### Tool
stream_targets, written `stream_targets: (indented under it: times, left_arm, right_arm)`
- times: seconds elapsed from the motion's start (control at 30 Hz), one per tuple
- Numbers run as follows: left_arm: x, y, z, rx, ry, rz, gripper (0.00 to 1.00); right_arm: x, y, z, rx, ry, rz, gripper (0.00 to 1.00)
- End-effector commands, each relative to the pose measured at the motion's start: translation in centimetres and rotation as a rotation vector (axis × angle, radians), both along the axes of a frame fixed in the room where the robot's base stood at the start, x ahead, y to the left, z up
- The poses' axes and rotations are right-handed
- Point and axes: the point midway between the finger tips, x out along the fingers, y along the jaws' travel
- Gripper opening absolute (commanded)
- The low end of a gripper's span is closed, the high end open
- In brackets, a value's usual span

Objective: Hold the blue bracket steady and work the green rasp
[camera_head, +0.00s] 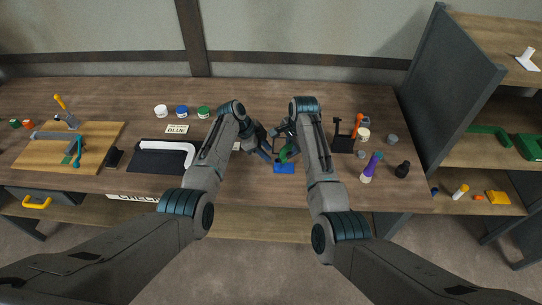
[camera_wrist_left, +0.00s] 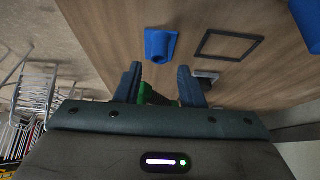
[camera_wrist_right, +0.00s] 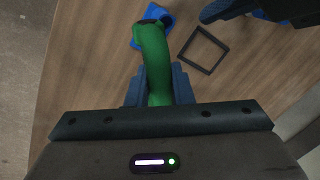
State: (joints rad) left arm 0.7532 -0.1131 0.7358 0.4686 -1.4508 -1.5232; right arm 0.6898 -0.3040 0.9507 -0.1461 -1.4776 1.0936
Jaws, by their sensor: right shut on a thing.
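The blue bracket (camera_head: 284,168) sits on the table near the front edge, in front of my grippers; it also shows in the left wrist view (camera_wrist_left: 160,45) and partly in the right wrist view (camera_wrist_right: 139,40). The green rasp (camera_wrist_right: 153,62) is between the fingers of my right gripper (camera_wrist_right: 158,82), which is shut on it. Its far end reaches over the bracket; I cannot tell whether they touch. My left gripper (camera_wrist_left: 160,84) is open beside the bracket, its fingers apart. Something green (camera_wrist_left: 152,95) shows between or beyond them.
A thin black square frame (camera_wrist_right: 203,50) lies on the table beside the bracket. A black mat (camera_head: 150,182) with a white piece is at left. A purple-topped bottle (camera_head: 367,174), a black stand (camera_head: 342,143) and small jars are at right.

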Motion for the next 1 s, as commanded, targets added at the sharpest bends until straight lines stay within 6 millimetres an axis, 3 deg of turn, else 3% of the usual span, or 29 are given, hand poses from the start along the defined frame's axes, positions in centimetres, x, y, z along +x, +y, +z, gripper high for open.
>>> stream_targets:
  times: [0.33,0.63,0.77,0.87,0.9,1.0]
  left_arm:
    - [0.0,-2.6,-4.0,0.000,0.002,0.000,0.35]
    - [0.1,-3.3,-5.4,0.000,-0.001,0.002,0.35]
    - [0.1,-3.3,-5.4,0.000,-0.001,0.002,0.12]
    - [0.1,-3.3,-5.4,0.000,-0.001,0.002,0.09]
    - [0.1,-3.3,-5.4,0.000,-0.001,0.002,0.14]
    - [0.1,-3.3,-5.4,0.000,-0.001,0.002,0.00]
  right_arm:
    - [0.0,0.0,0.0,0.001,-0.001,0.000,0.02]
    - [0.0,0.0,0.0,0.001,-0.001,0.000,0.02]
    - [0.0,0.0,0.0,0.001,-0.001,0.000,0.02]
    - [0.0,0.0,0.0,0.001,-0.001,0.000,0.02]
    - [0.0,0.0,0.0,0.001,-0.001,0.000,0.02]
    - [0.0,0.0,0.0,0.001,-0.001,0.000,0.02]
